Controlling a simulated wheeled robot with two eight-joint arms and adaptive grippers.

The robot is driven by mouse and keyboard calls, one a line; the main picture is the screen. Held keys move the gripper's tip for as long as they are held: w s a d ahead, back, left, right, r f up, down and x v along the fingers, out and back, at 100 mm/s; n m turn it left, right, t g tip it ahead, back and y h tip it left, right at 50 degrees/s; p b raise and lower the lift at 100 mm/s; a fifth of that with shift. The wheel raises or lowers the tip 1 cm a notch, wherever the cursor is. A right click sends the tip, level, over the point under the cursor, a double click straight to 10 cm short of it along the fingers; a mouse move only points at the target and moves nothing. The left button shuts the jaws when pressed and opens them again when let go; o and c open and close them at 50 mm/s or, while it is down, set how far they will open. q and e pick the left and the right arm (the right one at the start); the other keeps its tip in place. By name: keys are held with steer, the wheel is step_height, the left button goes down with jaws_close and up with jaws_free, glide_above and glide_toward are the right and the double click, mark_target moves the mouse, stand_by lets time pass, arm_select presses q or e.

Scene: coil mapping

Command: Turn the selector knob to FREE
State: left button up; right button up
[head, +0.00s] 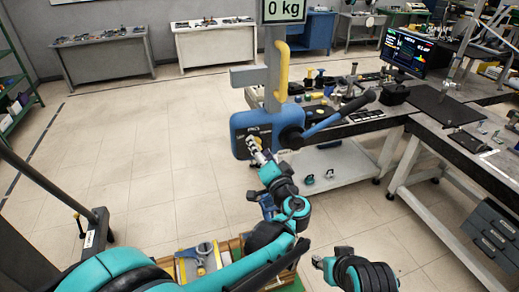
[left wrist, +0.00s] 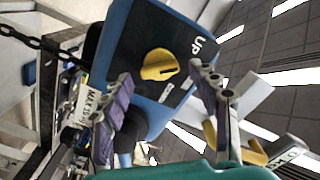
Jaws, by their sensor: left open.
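The yellow selector knob (left wrist: 159,64) sits on a dark panel on the blue hoist unit (head: 240,136). In the left wrist view the printed word UP shows to the right of the knob; I cannot read a FREE mark. My left gripper (head: 256,147) is at the front of the blue unit. In the left wrist view its two grey fingers (left wrist: 160,80) are spread, one on each side of the knob, with the knob showing clear between them. I cannot tell whether they touch it. Part of my right arm shows at the bottom; its jaws are not clear.
A blue lever (head: 335,120) with a dark grip sticks out to the right of the unit. A cluttered workbench (head: 345,129) stands behind. Open floor lies to the left.

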arm_select(q)
steer(key=shift+w+a, duration=0.1)
steer(key=shift+w, duration=0.2)
steer(key=c, duration=1.2)
steer(key=shift+o, duration=0.2)
steer(key=shift+m, duration=0.3)
steer(key=m, duration=0.3)
steer(key=shift+f, duration=0.1)
steer(key=shift+f+m, duration=0.1)
steer(key=shift+m, duration=1.9)
